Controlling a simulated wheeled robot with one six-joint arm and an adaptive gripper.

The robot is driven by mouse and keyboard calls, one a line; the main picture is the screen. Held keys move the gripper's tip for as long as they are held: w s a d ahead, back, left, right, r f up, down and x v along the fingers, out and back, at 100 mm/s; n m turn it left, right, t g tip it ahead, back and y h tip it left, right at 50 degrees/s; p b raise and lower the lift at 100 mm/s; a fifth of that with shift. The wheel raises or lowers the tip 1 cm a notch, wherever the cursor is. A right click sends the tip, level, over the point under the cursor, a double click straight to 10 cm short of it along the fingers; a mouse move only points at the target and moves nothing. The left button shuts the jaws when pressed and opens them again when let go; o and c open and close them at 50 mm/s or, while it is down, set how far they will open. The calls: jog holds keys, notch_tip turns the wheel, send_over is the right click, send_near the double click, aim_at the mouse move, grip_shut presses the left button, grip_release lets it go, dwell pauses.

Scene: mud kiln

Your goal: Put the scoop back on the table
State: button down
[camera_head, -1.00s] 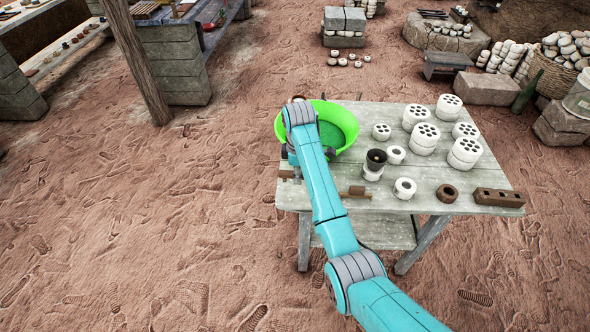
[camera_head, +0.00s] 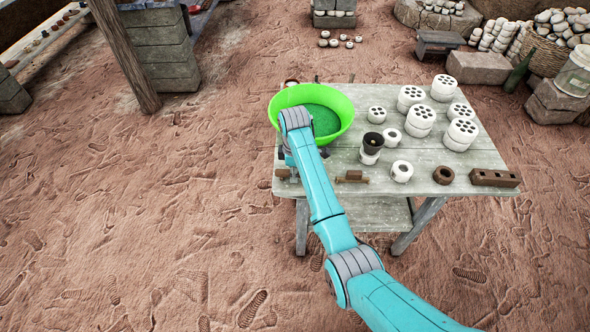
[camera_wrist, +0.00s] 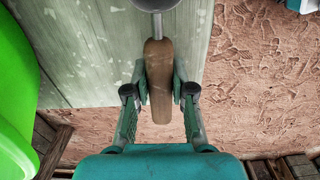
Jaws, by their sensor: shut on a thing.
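The scoop has a brown wooden handle (camera_wrist: 158,75) and a grey metal head (camera_wrist: 154,4), which is cut off at the top of the wrist view. My gripper (camera_wrist: 158,88) is shut on the handle, with one finger on each side. The scoop is over the left edge area of the weathered table (camera_head: 440,152). Its head end is on the table side and its handle end overlaps the sandy ground in the wrist view. I cannot tell whether it touches the tabletop. In the head view my arm hides the scoop.
A green basin (camera_head: 345,104) stands at the table's back left, beside my gripper. White perforated cylinders (camera_head: 462,132), a black-topped cup (camera_head: 372,146), a brown ring (camera_head: 443,175) and a brown block (camera_head: 495,178) occupy the right. A small brown piece (camera_head: 351,176) lies near the front.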

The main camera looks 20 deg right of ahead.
jog(key=shift+f, duration=0.15)
dwell(0.5)
jog(key=c, duration=0.9)
grip_release()
jog(key=shift+o, duration=0.2)
jog(key=o, duration=0.5)
jog(key=shift+r, duration=2.95)
